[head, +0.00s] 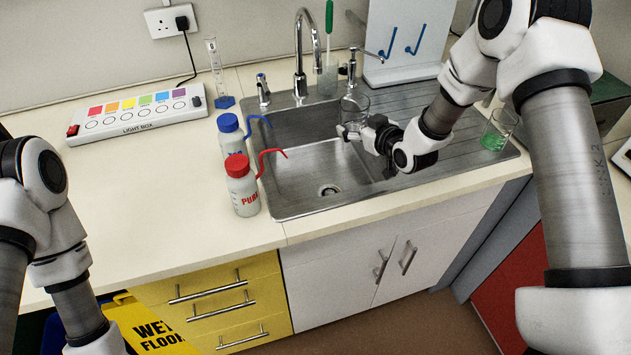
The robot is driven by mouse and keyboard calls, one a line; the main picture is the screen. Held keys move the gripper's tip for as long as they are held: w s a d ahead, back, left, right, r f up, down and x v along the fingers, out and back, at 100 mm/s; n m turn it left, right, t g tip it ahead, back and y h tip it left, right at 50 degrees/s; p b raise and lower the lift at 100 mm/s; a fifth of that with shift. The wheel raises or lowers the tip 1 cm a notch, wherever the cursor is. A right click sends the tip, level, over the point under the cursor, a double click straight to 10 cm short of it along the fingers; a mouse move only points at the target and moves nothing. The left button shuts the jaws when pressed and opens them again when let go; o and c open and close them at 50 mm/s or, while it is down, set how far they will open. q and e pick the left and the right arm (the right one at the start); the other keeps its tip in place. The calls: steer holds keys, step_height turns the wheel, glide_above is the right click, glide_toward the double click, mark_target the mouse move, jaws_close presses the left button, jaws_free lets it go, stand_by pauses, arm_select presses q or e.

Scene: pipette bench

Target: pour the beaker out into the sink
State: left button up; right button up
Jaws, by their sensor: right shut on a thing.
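My right gripper (364,133) is shut on a clear glass beaker (354,106) and holds it above the back right part of the sink bowl. The beaker looks about upright; I cannot make out any liquid in it. The steel sink (318,175) has its bowl open below, with a drain in the floor of it. A second glass beaker (497,131) with green liquid stands upright at the right end of the draining board. My left arm shows at the left edge, but its gripper is out of view.
The tap (300,60) rises behind the bowl, left of the held beaker. Blue-capped (231,135) and red-capped (241,185) wash bottles stand at the sink's left edge. A light box (137,116) and a measuring cylinder (216,75) stand further left. The front left counter is clear.

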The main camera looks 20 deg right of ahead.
mark_target(350, 127)
steer(key=shift+s+a+r+n+t+h+b, duration=0.3)
steer(key=shift+a+r+n+t+h+b, duration=0.3)
steer(key=shift+n, duration=0.5)
steer(key=shift+s+a+f+t+b, duration=0.1)
steer(key=shift+a+f+t+b, duration=0.05)
steer(key=shift+f+t+b, duration=0.2)
steer(key=shift+s+a+f+n+b, duration=0.1)
steer(key=shift+a+f+n+b, duration=0.15)
steer(key=shift+n+b, duration=0.35)
steer(key=shift+a+r+n+t, duration=0.15)
steer(key=shift+r+n+t, duration=0.15)
steer(key=shift+r+t, duration=0.1)
steer(key=shift+s+a+r, duration=0.15)
steer(key=shift+r, duration=0.05)
steer(key=shift+s+a+f+n+t+h+b, duration=0.1)
steer(key=shift+s+f+n+t+h+b, duration=0.1)
steer(key=shift+n+t+h+b, duration=0.4)
steer(key=shift+w+f+n+t+b, duration=0.15)
steer(key=shift+f+n+t+b, duration=0.2)
steer(key=shift+n+b, duration=0.8)
steer(key=shift+f+n+t+y+b, duration=0.2)
steer(key=shift+n+t+y+b, duration=0.1)
steer(key=shift+n+b, duration=0.55)
steer(key=shift+n+t+b, duration=0.4)
steer(key=shift+n+b, duration=0.15)
steer(key=shift+n, duration=0.05)
